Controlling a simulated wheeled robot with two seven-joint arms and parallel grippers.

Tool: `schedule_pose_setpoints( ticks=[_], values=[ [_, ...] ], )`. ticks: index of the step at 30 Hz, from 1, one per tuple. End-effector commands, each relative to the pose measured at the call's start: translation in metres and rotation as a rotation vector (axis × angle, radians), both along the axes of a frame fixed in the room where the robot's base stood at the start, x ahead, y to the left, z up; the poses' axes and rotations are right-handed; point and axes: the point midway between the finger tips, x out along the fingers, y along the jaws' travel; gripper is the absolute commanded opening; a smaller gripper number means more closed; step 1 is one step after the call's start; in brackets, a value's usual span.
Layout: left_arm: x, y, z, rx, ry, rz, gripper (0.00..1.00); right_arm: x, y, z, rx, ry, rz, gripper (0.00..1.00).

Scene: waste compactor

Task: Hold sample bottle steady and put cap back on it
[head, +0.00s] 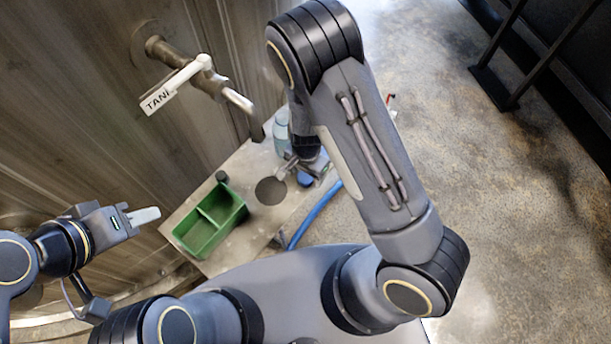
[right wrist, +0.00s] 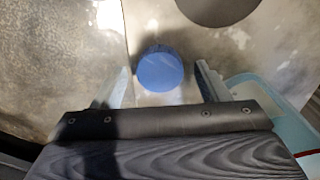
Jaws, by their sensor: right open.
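A blue cap (head: 305,181) lies on the grey bench top. In the right wrist view the cap (right wrist: 160,70) sits between the two spread fingers, with a gap on each side. My right gripper (right wrist: 164,80) is open and empty above the bench; in the head view it is partly hidden by my arm. The pale blue sample bottle (head: 281,128) stands on the bench behind the right gripper, partly covered by it. My left gripper (head: 143,216) is away to the left, apart from bottle and cap. Its fingers overlap in view, so its opening is unclear.
A green divided bin (head: 211,224) stands on the bench (head: 243,166) near a round dark hole (head: 270,190). A tap pipe (head: 240,101) with a white tank sign (head: 172,86) juts from the wall. A blue hose (head: 312,216) runs along the bench's right edge.

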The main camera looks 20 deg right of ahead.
Motion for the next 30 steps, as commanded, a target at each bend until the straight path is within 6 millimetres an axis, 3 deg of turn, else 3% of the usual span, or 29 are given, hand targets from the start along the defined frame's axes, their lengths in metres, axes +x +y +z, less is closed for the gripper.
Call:
schedule_pose_setpoints(
  ticks=[1, 11, 23, 28, 30],
  values=[
    [0.000, 0.000, 0.000, 0.000, 0.000, 0.000, 0.36, 0.000, 0.000, 0.000, 0.000, 0.000, 0.000, 0.64],
    [0.000, 0.000, 0.000, 0.000, 0.000, 0.000, 0.36, 0.000, 0.000, 0.000, 0.000, 0.000, 0.000, 0.21],
    [0.000, 0.000, -0.001, 0.000, 0.000, 0.000, 0.36, 0.001, 0.000, 0.009, 0.001, -0.002, 0.001, 0.21],
    [0.000, 0.000, -0.002, 0.000, 0.000, 0.000, 0.36, 0.000, 0.001, 0.036, 0.002, -0.004, 0.002, 0.21],
    [0.000, 0.000, -0.001, 0.000, 0.000, 0.000, 0.36, -0.013, -0.007, 0.051, 0.003, -0.002, 0.000, 0.21]
  ],
)
